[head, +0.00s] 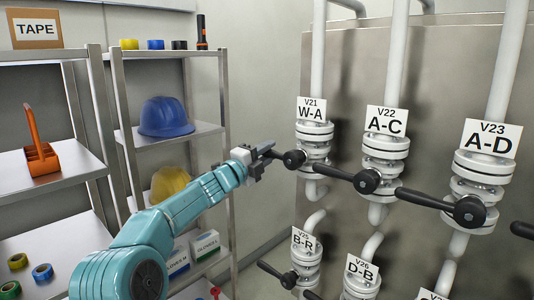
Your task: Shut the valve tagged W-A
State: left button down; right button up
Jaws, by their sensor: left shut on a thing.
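The valve tagged W-A (313,152) is a white flanged valve on a vertical white pipe, at the upper middle of the head view. Its tag (311,109) reads V21 W-A. Its black lever (293,159) points left from the round hub, across the pipe's line. My left gripper (264,151) is at the lever's outer end and is shut on it. The jaws hide most of that end. My right gripper is not in view.
Valves A-C (384,154) and A-D (485,178) stand to the right, their black levers also pointing left. Valves B-R (306,264) and D-B (360,282) are below. Metal shelves (118,95) with a blue helmet (167,117) and other goods stand at left.

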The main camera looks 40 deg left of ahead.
pick_arm(q)
jog(key=c, duration=1)
grip_release()
jog(key=shift+r, duration=0.2)
jog(key=shift+c, duration=0.2)
jog(key=shift+o, duration=0.2)
jog(key=shift+f, duration=0.1)
jog(key=shift+s+f, duration=0.1)
jog(key=b+v, duration=0.6)
jog(key=v, duration=1)
jog(key=shift+s+d, duration=0.1)
jog(key=shift+s, duration=0.05)
